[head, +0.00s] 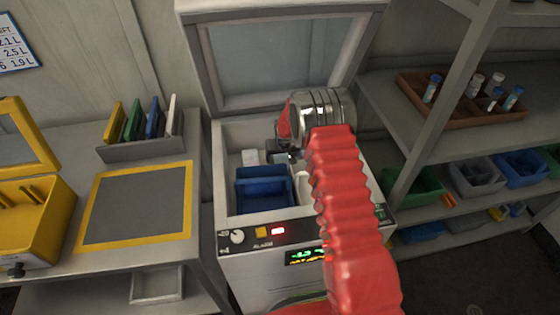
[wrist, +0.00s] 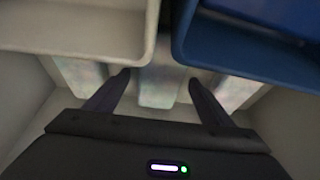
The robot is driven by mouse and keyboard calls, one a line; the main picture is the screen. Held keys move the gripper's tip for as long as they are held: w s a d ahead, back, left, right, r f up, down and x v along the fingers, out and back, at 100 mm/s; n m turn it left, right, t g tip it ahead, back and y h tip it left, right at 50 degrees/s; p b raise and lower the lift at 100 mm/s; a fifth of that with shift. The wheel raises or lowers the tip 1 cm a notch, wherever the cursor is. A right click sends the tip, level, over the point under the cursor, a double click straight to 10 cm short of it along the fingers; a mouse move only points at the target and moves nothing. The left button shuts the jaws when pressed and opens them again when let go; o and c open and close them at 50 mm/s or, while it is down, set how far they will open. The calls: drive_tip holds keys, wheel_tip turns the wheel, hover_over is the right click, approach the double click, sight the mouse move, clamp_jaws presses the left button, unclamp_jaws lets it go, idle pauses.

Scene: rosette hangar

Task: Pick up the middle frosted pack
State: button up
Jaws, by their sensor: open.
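Three pale frosted packs lie in a row on the floor of the open chest freezer (head: 230,140) in the wrist view: a left one (wrist: 84,74), the middle frosted pack (wrist: 158,86) and a right one (wrist: 236,90). My gripper (wrist: 160,79) is open, with one dark finger on each side of the middle pack. Nothing shows held; I cannot tell whether the fingers touch the pack. In the head view my gripper (head: 284,156) is down inside the freezer, partly hidden by my arm. A white pack-like patch (head: 250,157) shows left of it there.
A blue bin (wrist: 245,38) and a whitish bin (wrist: 80,48) hang close to my fingers; the blue bin (head: 262,190) also shows in the head view. Freezer walls are close around. The raised lid (head: 270,60) stands behind; shelves (head: 450,140) are at right.

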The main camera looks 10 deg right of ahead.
idle(0.4)
drive_tip(key=c, duration=1.4)
